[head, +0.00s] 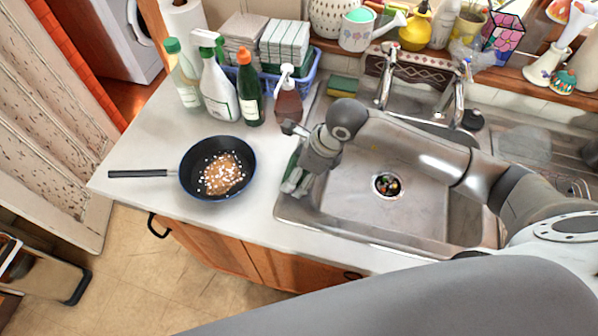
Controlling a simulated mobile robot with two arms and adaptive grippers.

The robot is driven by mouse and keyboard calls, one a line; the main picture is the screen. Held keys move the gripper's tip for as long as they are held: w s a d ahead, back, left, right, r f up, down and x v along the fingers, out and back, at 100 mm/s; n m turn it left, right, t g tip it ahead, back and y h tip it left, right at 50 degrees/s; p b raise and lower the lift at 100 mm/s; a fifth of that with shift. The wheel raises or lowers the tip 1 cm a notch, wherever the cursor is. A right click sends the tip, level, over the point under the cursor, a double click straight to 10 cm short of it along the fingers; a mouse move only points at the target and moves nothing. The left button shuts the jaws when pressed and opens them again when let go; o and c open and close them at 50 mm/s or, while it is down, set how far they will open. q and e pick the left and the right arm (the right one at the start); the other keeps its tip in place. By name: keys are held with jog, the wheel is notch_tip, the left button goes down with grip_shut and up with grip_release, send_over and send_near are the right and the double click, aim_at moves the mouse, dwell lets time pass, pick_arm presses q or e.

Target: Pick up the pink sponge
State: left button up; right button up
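I cannot make out a pink sponge in the head view. A yellow-and-green sponge (344,86) lies at the back left corner of the sink. My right gripper (295,184) points down over the left rim of the sink (290,208). Its fingers are small and partly hidden, so I cannot tell whether they are open or shut. Something dark green shows beside the fingers; whether it is held is unclear. My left gripper is not in view.
A frying pan (218,168) with food stands on the counter (140,140). Several bottles and a blue basket (306,82) line the back. A tap (384,75) rises behind the sink. The left counter has free room.

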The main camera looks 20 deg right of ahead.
notch_tip(320, 180, up, 2)
jog(key=shift+r+b, duration=0.2)
jog(key=shift+b, duration=0.1)
jog(key=s+a+r+b, duration=0.4)
jog(key=s+a+r, duration=0.5)
jog(key=s, duration=0.1)
jog(key=shift+s+a+r+b, duration=0.2)
jog(key=shift+r+b, duration=0.1)
jog(key=shift+r, duration=0.1)
